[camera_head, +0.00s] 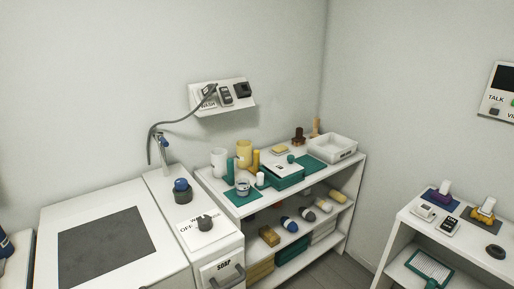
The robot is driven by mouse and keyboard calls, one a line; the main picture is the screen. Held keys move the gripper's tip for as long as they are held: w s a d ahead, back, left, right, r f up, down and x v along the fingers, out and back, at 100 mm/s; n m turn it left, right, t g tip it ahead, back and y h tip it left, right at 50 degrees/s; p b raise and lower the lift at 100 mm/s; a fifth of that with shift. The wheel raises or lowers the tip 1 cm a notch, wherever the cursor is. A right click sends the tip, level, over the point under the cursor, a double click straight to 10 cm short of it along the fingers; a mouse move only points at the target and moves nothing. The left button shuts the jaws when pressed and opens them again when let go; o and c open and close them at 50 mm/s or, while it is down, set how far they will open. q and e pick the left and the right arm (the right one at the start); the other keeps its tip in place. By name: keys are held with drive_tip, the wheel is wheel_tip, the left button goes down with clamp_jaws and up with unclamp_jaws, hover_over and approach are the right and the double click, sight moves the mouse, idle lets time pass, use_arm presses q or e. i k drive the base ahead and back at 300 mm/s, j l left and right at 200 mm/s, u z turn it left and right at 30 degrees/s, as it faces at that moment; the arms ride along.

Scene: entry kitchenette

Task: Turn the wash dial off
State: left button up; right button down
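The wash dial (205,222) is a dark grey round knob on the narrow white counter unit. It sits over a white label plate (187,236) that reads "OFF" at its left and a word starting with "W" at its top, partly covered by the dial. Its pointer direction is too small to tell for sure. Neither of my grippers shows in the head view, and nothing touches the dial.
A blue-topped knob (182,186) on a dark base stands just behind the dial, with an upright metal fitting (163,152) farther back. A drawer marked "SOAP" (222,271) is below. A crowded white shelf (350,165) stands right; a dark-topped white surface (105,245) is left.

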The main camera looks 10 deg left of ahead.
sight(204, 222)
drive_tip(key=u, duration=1.35)
drive_tip(key=k, duration=0.4)
